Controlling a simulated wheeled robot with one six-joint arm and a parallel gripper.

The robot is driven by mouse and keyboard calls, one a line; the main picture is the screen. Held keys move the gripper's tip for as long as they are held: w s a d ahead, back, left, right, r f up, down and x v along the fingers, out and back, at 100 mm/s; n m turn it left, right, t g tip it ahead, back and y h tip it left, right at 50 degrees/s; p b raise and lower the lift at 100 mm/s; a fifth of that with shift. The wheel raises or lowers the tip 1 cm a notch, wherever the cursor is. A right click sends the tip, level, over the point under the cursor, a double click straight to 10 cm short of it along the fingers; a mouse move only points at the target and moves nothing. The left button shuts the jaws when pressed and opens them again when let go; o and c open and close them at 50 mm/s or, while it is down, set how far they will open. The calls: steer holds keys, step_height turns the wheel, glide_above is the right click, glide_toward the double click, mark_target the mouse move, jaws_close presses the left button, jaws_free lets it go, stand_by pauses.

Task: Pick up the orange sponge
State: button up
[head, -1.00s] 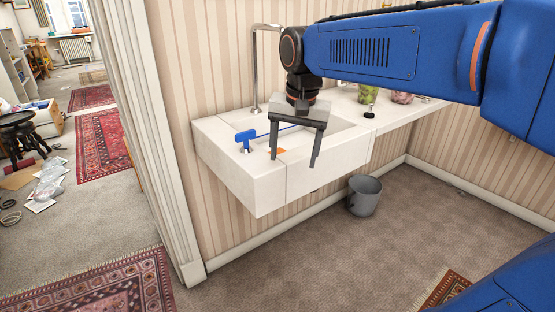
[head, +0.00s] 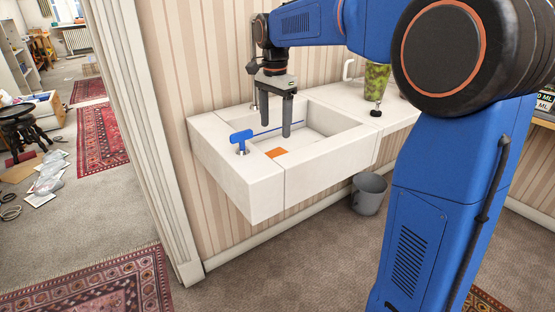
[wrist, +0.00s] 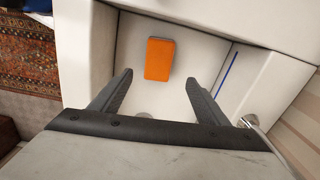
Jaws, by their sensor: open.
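The orange sponge (wrist: 159,59) lies flat on the basin floor of the white sink (head: 262,187). In the head view only part of the sponge (head: 276,153) shows above the front rim. My gripper (head: 276,130) is open, pointing down over the basin toward its back. In the wrist view my gripper's fingers (wrist: 157,82) are spread apart with nothing between them. The sponge lies ahead of the fingertips there, apart from them and roughly in line with the gap.
A blue-handled tool (head: 241,138) stands at the sink's left side. A thin blue strip (wrist: 228,69) runs along the basin's side. A green-filled glass (head: 376,80) stands on the counter to the right. A grey bucket (head: 368,193) stands on the floor below.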

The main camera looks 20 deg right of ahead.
mark_target(275, 154)
step_height(275, 154, down, 6)
steer(key=shift+f, duration=0.15)
steer(key=shift+s+a+f, duration=0.1)
steer(key=shift+s+f, duration=0.05)
steer(key=shift+f, duration=1.15)
steer(key=shift+s+a+f, duration=0.1)
steer(key=shift+s+f, duration=0.05)
steer(key=shift+f, duration=1.15)
steer(key=c, duration=1.1)
